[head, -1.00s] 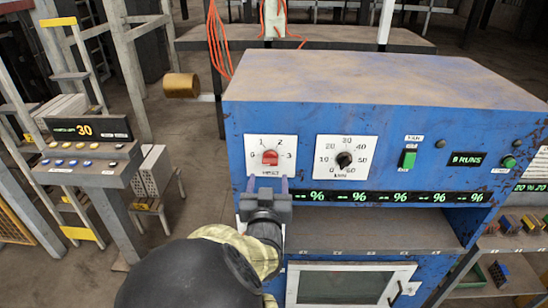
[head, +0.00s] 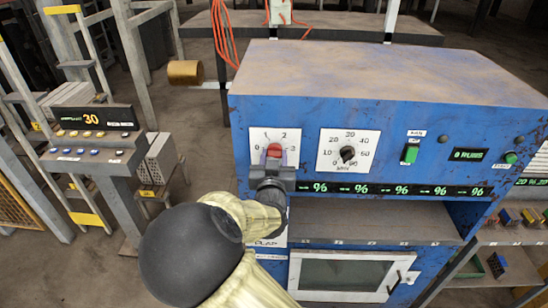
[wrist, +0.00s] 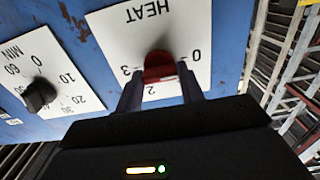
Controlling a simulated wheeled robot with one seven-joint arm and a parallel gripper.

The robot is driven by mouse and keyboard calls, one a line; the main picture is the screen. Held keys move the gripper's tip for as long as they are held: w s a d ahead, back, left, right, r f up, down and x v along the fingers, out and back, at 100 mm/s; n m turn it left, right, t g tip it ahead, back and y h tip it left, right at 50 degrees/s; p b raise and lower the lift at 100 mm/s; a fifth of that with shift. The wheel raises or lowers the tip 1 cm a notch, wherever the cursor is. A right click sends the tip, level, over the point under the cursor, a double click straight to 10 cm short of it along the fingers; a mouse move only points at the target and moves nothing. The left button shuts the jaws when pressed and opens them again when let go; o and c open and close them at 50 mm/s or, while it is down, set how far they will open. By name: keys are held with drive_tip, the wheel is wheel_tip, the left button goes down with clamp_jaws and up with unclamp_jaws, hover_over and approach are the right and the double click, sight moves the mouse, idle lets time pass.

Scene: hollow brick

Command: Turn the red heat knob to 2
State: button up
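The red heat knob (head: 274,150) sits on a white plate (head: 256,134) at the upper left of the blue machine's front. The plate is numbered 0 to 3. My gripper (head: 274,158) is at the knob from below, one finger on each side. In the wrist view the fingers appear closed against the sides of the red knob (wrist: 158,66). That view is upside down, with HEAT at the top and 0, 2 and 3 readable; the 1 is hidden there. The knob has a pale mark near its lower edge in the wrist view; its exact setting is hard to tell.
A black minutes knob (head: 347,153) is on the plate to the right, with a green switch (head: 410,153) beyond it. An open shelf and oven door (head: 345,275) lie under that. A button console (head: 95,135) stands at left.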

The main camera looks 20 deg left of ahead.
drive_tip(key=shift+f+m+b, duration=0.1)
drive_tip(key=shift+m+b, duration=0.4)
drive_tip(key=shift+b, duration=0.3)
drive_tip(key=shift+c, duration=0.5)
drive_tip(key=m+b, duration=0.2)
drive_tip(key=b, duration=0.2)
drive_tip(key=shift+f, duration=0.15)
drive_tip(key=shift+d+m+b, duration=0.1)
drive_tip(key=shift+m+b, duration=10.4)
drive_tip(key=shift+b, duration=3.05)
drive_tip(key=o, duration=1)
